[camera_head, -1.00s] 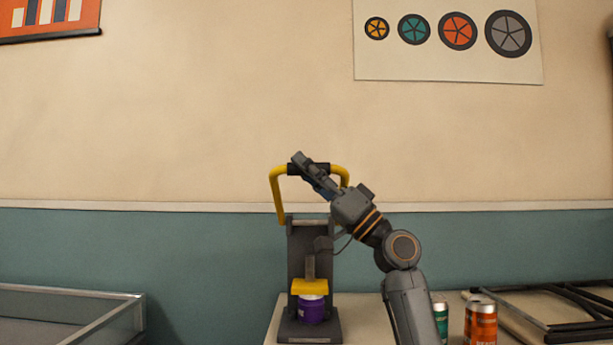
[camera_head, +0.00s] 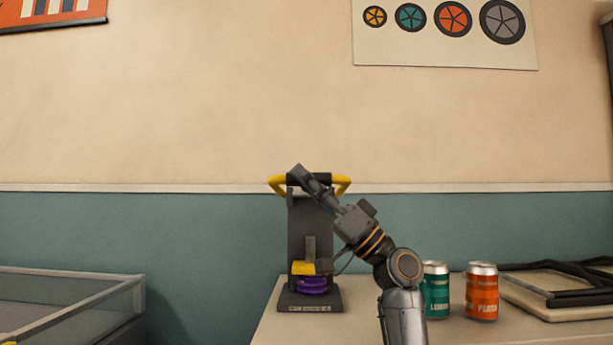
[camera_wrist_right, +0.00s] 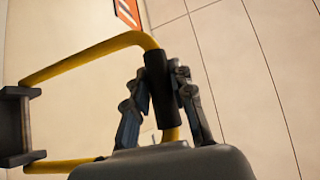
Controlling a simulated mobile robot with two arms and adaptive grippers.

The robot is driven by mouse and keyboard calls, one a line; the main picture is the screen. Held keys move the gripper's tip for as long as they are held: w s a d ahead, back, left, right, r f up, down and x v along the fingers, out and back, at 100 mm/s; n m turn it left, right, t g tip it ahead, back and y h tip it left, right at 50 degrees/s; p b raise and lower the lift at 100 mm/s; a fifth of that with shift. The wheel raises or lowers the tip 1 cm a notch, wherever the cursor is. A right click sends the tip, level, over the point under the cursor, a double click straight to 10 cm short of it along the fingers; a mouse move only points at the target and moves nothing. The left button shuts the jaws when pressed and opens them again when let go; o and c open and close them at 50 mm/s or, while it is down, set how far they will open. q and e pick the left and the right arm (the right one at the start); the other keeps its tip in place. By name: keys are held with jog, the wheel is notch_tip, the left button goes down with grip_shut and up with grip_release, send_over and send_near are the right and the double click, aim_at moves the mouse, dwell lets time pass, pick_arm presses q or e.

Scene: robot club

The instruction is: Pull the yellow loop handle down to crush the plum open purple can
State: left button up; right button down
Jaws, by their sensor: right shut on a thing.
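The can crusher (camera_head: 305,222) is a dark upright press on the table. Its yellow loop handle (camera_head: 342,184) has a black grip and is tilted toward me. My right gripper (camera_head: 305,175) is shut on the black grip, with a finger on each side of it in the right wrist view (camera_wrist_right: 163,88). The yellow press block (camera_head: 302,268) sits low on the purple can (camera_head: 312,287), which is squashed short and wrinkled on the crusher's base. My right arm hides part of the crusher's right side. My left gripper is not in view.
A green can (camera_head: 434,290) and an orange can (camera_head: 482,292) stand on the table (camera_head: 275,328), right of my right arm. A tray with black bars (camera_head: 560,312) lies further right. A grey-framed, glass-sided bin (camera_head: 75,300) stands at the lower left, apart from the table.

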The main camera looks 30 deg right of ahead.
jog(key=shift+a+f+b, duration=0.1)
jog(key=shift+f+b, duration=0.6)
jog(key=shift+f, duration=0.8)
jog(key=c, duration=1.1)
grip_release()
jog(key=v, duration=0.7)
jog(key=shift+s+d+f, duration=0.15)
jog(key=shift+d, duration=0.1)
